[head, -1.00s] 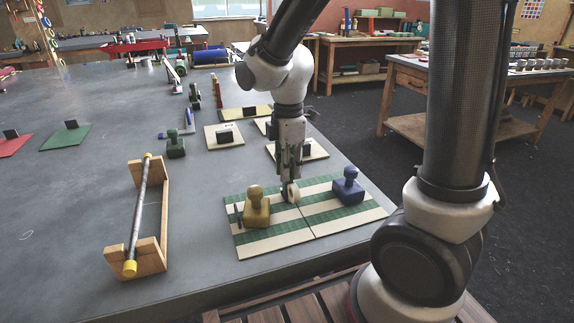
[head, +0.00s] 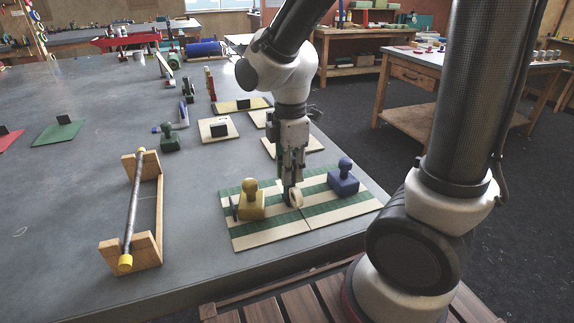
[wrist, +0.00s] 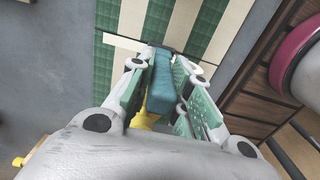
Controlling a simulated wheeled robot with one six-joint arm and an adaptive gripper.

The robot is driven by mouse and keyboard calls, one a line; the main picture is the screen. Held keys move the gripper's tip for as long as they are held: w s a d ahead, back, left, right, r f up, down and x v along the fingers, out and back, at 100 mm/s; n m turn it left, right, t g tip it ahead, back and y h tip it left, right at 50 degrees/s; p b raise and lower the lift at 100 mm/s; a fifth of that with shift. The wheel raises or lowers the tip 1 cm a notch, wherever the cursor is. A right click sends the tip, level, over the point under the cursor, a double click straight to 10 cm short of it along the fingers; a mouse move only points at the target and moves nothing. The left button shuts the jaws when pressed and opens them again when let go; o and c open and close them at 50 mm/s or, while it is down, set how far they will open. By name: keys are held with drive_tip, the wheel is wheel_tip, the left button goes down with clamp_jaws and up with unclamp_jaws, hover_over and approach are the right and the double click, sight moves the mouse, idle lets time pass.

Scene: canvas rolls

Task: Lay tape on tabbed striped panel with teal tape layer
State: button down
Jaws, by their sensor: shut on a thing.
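The striped panel (head: 265,230), green and cream, lies flat on the table with a seam across its stripes. A yellow knobbed block (head: 251,206) stands on its left half and a blue knobbed block (head: 343,181) on its right half. My gripper (head: 292,186) points down between them, near the seam. It is shut on a teal block-like piece (wrist: 161,82), seen between the fingers in the wrist view. A pale ring (head: 295,199) shows at the fingertips, low over the panel; contact is unclear. A pale strip (wrist: 122,41) crosses the stripes in the wrist view. I cannot make out a teal tape layer.
A wooden stand with a grey rod (head: 135,205) stands left of the panel. A green knobbed block (head: 169,141) and small boards (head: 219,130) lie behind.

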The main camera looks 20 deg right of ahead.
sight(296, 189)
drive_tip(key=shift+s, duration=0.25)
drive_tip(key=shift+s, duration=0.1)
drive_tip(key=shift+s, duration=1.4)
